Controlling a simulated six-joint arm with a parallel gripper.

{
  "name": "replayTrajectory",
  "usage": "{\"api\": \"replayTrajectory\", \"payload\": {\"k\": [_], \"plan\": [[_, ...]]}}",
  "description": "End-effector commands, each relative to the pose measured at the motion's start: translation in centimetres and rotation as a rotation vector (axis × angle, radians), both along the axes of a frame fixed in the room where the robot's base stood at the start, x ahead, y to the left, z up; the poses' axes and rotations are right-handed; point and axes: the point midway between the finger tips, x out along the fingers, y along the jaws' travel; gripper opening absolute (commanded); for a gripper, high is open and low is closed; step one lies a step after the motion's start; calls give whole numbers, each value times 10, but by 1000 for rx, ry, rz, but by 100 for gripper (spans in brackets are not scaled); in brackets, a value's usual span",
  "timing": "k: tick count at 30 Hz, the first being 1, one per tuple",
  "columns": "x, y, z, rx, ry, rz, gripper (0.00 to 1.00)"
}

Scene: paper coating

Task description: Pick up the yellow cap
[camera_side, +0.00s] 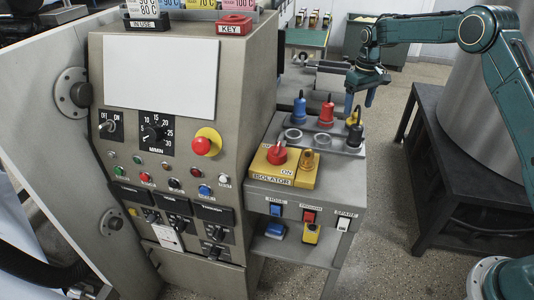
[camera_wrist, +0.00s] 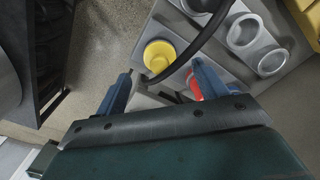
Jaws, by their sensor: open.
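The yellow cap (camera_wrist: 160,56) is round with a raised centre. In the wrist view it lies just ahead of my gripper (camera_wrist: 161,70), between the lines of its two blue fingers. The gripper is open and empty, its fingers apart from the cap. In the side view my gripper (camera_side: 359,101) points down above the right end of the connector row. A small yellow part (camera_side: 352,119) shows there below the fingers, partly hidden by a black piece. A black cable (camera_wrist: 195,42) curves close beside the cap in the wrist view.
A blue connector (camera_side: 299,107) and a red connector (camera_side: 326,115) stand to the left on the grey bench. Empty round sockets (camera_side: 293,135) lie in front of them. A yellow isolator box (camera_side: 290,168) is nearer. A dark table (camera_side: 460,180) stands at right.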

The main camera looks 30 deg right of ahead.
Motion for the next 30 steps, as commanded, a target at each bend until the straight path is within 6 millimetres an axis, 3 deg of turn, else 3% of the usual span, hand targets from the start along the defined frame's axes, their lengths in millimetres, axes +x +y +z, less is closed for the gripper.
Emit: {"api": "replayTrajectory", "payload": {"k": [12,29,30], "plan": [[2,-1,-43,0,1,0,71],[2,-1,-45,0,0,0,71],[2,-1,-45,0,0,0,63]]}}
